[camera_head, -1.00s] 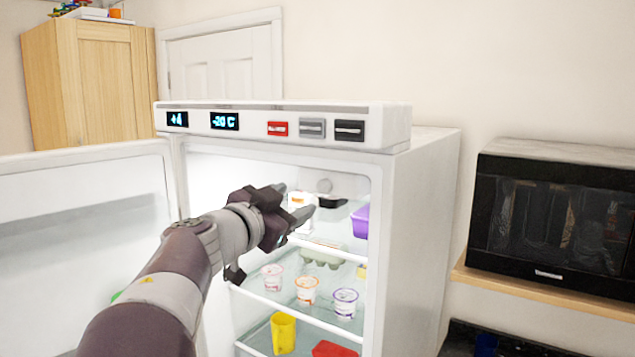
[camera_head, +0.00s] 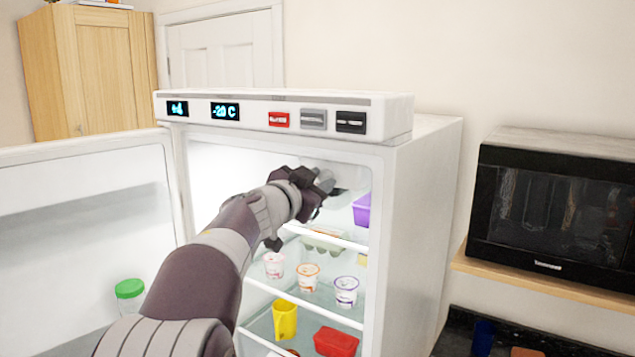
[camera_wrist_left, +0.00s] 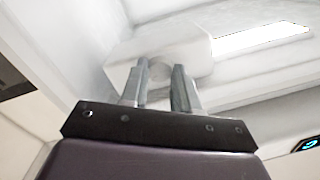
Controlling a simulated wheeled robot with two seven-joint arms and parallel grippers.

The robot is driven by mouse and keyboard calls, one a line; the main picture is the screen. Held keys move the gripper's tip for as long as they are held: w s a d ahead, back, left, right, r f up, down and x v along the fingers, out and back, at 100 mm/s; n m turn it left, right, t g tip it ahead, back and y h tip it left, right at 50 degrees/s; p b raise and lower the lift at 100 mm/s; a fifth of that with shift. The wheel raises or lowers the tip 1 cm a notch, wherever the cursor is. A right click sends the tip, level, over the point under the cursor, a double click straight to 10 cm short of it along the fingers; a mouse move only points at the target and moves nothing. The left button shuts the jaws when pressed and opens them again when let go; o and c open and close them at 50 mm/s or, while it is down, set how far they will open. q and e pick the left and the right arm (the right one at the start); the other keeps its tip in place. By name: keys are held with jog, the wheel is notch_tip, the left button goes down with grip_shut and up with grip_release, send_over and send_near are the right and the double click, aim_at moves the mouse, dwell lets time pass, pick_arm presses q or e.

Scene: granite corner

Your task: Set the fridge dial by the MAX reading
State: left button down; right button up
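The fridge (camera_head: 425,200) stands open, its door (camera_head: 85,215) swung to the left. Its top panel has two lit displays: the left display (camera_head: 177,108) seems to read +4, the right display (camera_head: 225,111) -20 C. My left gripper (camera_head: 325,182) is inside the upper compartment, near its ceiling. In the left wrist view a white housing (camera_wrist_left: 195,45) sits under the ceiling, with a pale round dial (camera_wrist_left: 160,69) on it. My left gripper's fingers (camera_wrist_left: 158,82) are apart, one on each side of the dial; I cannot tell whether they touch it. No dial marks are legible. My right gripper is not in view.
Below my arm are an egg carton (camera_head: 325,240), several yogurt cups (camera_head: 308,274), a yellow cup (camera_head: 285,318) and a red container (camera_head: 336,341). A purple box (camera_head: 362,209) is close right of the gripper. A microwave (camera_head: 555,205) stands on a shelf at right.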

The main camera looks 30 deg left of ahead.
pick_arm(q)
jog(key=m+b, duration=0.1)
jog(key=m, duration=0.4)
jog(key=shift+f+m+b, duration=0.1)
jog(key=shift+m+b, duration=0.3)
jog(key=m+b, duration=0.1)
jog(key=m, duration=0.2)
jog(key=m+b, duration=0.1)
jog(key=m, duration=0.2)
jog(key=shift+a+t+h, duration=0.1)
jog(key=shift+t+h, duration=0.2)
jog(key=shift+t, duration=0.1)
jog(key=shift+m, duration=0.3)
jog(key=c, duration=0.8)
grip_release()
